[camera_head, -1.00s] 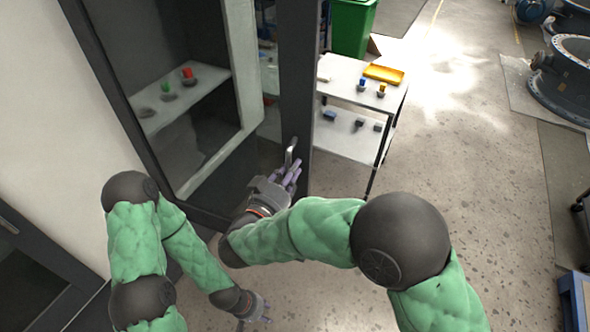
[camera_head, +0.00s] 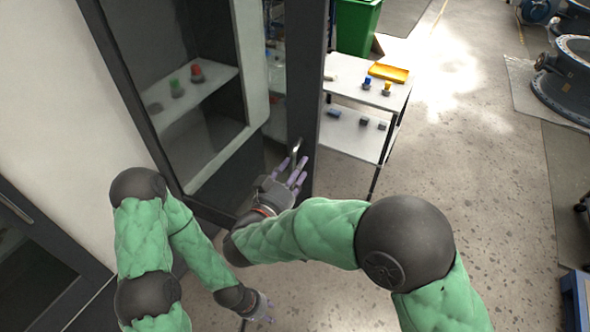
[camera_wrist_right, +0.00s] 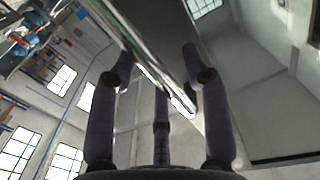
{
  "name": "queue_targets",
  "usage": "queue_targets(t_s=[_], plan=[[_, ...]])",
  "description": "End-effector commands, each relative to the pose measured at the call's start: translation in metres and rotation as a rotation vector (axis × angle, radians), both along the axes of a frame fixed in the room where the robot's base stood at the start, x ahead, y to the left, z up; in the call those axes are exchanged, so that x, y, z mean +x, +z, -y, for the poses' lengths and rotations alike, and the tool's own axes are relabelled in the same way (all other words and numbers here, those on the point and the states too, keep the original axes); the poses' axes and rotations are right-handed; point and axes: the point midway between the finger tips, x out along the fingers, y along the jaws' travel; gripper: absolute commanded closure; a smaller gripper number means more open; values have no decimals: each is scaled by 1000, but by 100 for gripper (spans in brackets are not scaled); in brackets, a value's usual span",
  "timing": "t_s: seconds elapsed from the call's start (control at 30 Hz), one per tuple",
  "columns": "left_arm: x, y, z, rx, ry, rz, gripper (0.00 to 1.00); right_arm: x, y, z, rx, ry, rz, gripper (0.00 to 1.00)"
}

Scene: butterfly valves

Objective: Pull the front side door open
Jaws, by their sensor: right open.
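The front side door has a dark frame (camera_head: 303,75) and glass, through which a shelf shows. I cannot tell whether it stands slightly ajar. Its slim metal handle (camera_head: 295,147) is upright near the frame's lower part. My right gripper (camera_head: 297,172) is open just below and in front of the handle, its purple fingers spread. In the right wrist view a shiny bar (camera_wrist_right: 150,62), likely the handle, runs between the open fingers (camera_wrist_right: 160,95); contact is unclear. My left gripper (camera_head: 266,309) hangs low near the floor, away from the door; its fingers are too small to judge.
The cabinet shelf (camera_head: 205,92) holds small red, green and grey items. A white two-level cart (camera_head: 345,75) with a yellow tray (camera_head: 389,73) stands right of the door. A green bin (camera_head: 356,25) is behind it.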

Motion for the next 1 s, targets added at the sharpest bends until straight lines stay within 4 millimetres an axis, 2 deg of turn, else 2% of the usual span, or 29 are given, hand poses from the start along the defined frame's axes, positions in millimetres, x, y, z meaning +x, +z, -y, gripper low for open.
queue_targets(t_s=[0.27,0.5,0.7,1.0], plan=[[0,0,0,0,0,0,60,-8,-1,-4,-1,1,-2,52],[0,0,0,0,0,0,60,-41,0,-21,-2,4,0,52],[0,0,0,0,0,0,60,-62,-1,-31,-1,2,0,52],[0,0,0,0,0,0,60,-68,-1,-33,-1,0,0,52]])
